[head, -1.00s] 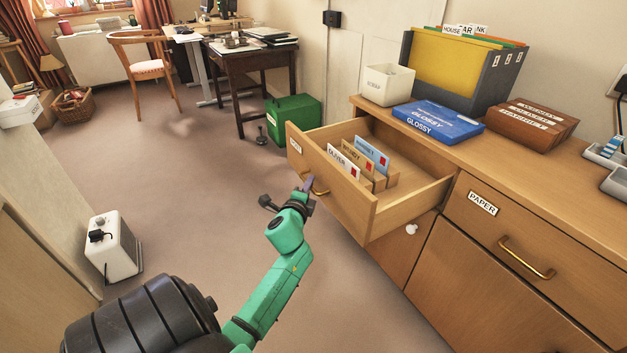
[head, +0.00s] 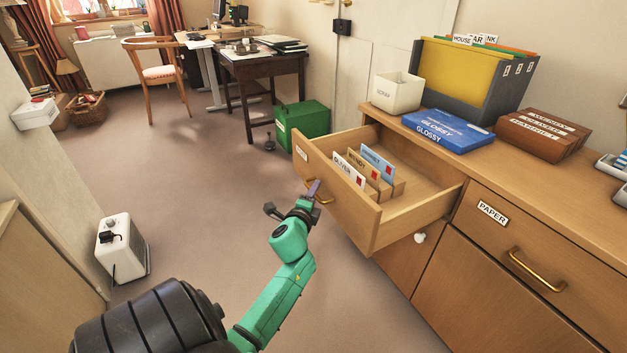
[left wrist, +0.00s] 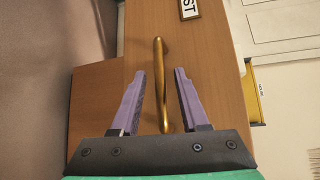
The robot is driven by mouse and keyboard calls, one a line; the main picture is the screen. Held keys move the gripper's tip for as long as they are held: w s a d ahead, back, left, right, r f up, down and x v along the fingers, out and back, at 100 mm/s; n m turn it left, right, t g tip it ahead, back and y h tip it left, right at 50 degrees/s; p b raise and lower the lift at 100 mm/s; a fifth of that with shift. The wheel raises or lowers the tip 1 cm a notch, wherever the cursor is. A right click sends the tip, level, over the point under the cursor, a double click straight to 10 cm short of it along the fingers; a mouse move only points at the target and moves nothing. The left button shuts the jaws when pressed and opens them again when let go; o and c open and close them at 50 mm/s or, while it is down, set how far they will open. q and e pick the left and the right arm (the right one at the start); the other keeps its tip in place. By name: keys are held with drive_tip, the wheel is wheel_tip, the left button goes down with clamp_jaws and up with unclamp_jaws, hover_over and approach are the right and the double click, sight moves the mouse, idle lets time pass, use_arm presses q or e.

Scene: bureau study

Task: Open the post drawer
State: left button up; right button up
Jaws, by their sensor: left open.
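The post drawer (head: 343,205) stands pulled well out of the wooden cabinet. Inside it are upright name cards, OLIVER (head: 347,169), WENDY (head: 366,166) and a blue one (head: 377,163), in a wooden holder. Its brass handle (head: 318,192) is on the front, and the left wrist view shows the handle (left wrist: 159,85) with a label ending in "ST" (left wrist: 189,8). My left gripper (head: 299,199) is at the handle. In the left wrist view its fingers (left wrist: 160,95) are apart, one on each side of the handle, with gaps. My right gripper is not in view.
The paper drawer (head: 500,240) is shut. On the cabinet top are a white scrap box (head: 395,92), a blue GLOSSY box (head: 435,130), a file holder (head: 485,85) and brown boxes (head: 545,133). A green box (head: 303,120) stands on the floor. A white heater (head: 122,248) stands left; carpet between is clear.

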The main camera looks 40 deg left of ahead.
use_arm(q)
drive_tip(key=p+v, duration=0.1)
drive_tip(key=v, duration=1.3)
drive_tip(key=shift+s+d, duration=0.15)
drive_tip(key=shift+s, duration=0.1)
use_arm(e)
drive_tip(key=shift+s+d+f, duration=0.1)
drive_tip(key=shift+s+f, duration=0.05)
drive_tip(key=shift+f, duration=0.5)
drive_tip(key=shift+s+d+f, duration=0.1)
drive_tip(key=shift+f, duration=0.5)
